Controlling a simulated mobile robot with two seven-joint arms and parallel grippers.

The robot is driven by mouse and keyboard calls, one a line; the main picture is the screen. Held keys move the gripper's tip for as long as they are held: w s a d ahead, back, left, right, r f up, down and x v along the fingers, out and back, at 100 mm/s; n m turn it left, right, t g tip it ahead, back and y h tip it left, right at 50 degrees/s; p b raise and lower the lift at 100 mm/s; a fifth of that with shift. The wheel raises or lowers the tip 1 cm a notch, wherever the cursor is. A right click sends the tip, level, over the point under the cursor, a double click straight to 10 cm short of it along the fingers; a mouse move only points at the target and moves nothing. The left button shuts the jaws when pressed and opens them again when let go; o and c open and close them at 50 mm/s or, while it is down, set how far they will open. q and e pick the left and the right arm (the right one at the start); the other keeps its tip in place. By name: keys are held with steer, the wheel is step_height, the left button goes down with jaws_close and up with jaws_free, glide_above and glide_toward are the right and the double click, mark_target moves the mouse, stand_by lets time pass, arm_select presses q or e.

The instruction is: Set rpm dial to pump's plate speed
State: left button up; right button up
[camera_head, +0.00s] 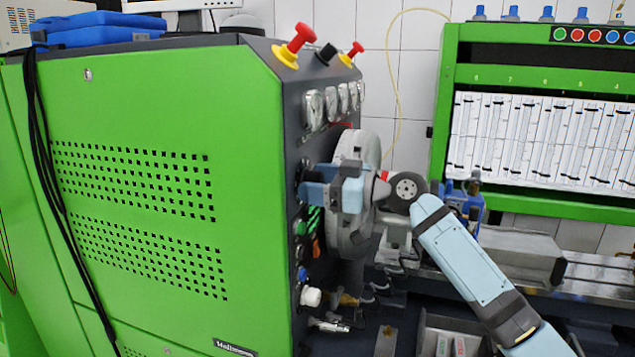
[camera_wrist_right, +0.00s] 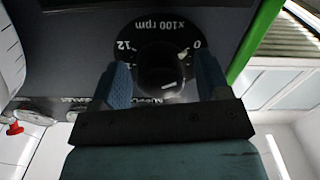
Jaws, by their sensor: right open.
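The rpm dial (camera_wrist_right: 155,40) shows upside down in the right wrist view, with "x100 rpm" and the numbers 12 and 0 readable. Its dark round knob (camera_wrist_right: 160,68) has a white mark at its lower edge in the picture. My right gripper (camera_wrist_right: 162,62) is open, with one blue finger on each side of the knob; whether they touch it I cannot tell. In the head view my right gripper (camera_head: 310,190) reaches the dark side panel of the green bench (camera_head: 160,270), and the dial is hidden there. No pump plate is readable. My left gripper is not in view.
A large grey disc (camera_head: 352,235) stands close beside my right gripper. Red knobs (camera_head: 301,36) and gauges (camera_head: 314,108) sit above it on the panel. Fittings and hoses stick out below. A green frame with glass tubes (camera_head: 530,135) stands at the right.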

steer(key=c, duration=0.8)
